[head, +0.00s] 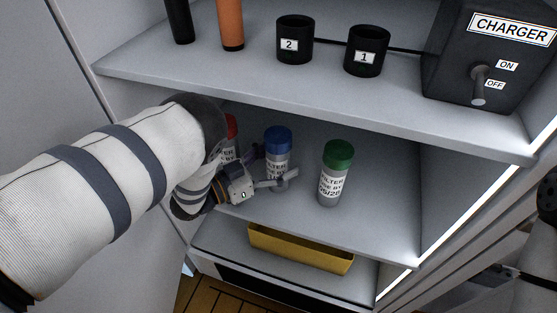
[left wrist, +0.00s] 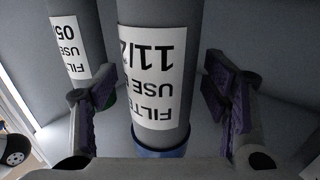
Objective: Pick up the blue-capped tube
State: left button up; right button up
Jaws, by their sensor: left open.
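The blue-capped tube (head: 277,142) stands upright on the middle shelf between a red-capped tube (head: 232,128) and a green-capped tube (head: 337,157). Its white label is partly covered by my left gripper (head: 268,168). That gripper is open, with its fingers on either side of the tube. In the left wrist view the blue-capped tube (left wrist: 158,75) appears upside down between the two spread fingers, with a visible gap on each side. The red-capped tube is partly hidden behind my left arm. My right gripper cannot be made out.
The upper shelf (head: 330,95) holds two black cups (head: 294,45) numbered 2 and 1, and a charger box (head: 490,60). It overhangs the tubes closely. A yellow tray (head: 300,252) sits below. The middle shelf is clear right of the green-capped tube.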

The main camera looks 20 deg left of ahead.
pick_arm(q)
jog(key=shift+w, duration=0.1)
jog(key=c, duration=1.6)
